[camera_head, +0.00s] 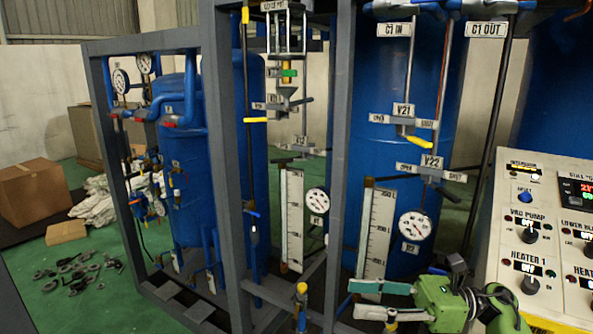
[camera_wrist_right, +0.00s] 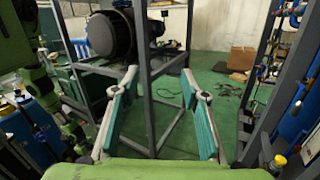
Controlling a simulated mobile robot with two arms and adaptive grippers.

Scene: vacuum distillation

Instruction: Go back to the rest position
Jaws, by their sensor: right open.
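My right gripper (camera_head: 356,299) is at the lower right of the head view, its fingers pointing left. Its two teal-padded fingers are spread apart with nothing between them. In the right wrist view the open gripper (camera_wrist_right: 159,82) points towards a grey frame post and green floor. In the head view it is in front of the lower part of the rack, below the round gauge (camera_head: 415,225) and left of the control panel (camera_head: 507,255). Whether it touches anything cannot be told. My left gripper is not in view.
A grey metal frame (camera_head: 236,180) holds blue tanks (camera_head: 182,170), valves and level scales. A yellow-handled valve (camera_head: 301,289) stands left of my right gripper. Boxes (camera_head: 33,193) and scattered dark parts lie on the green floor at left. A dark motor (camera_wrist_right: 112,35) sits in the frame.

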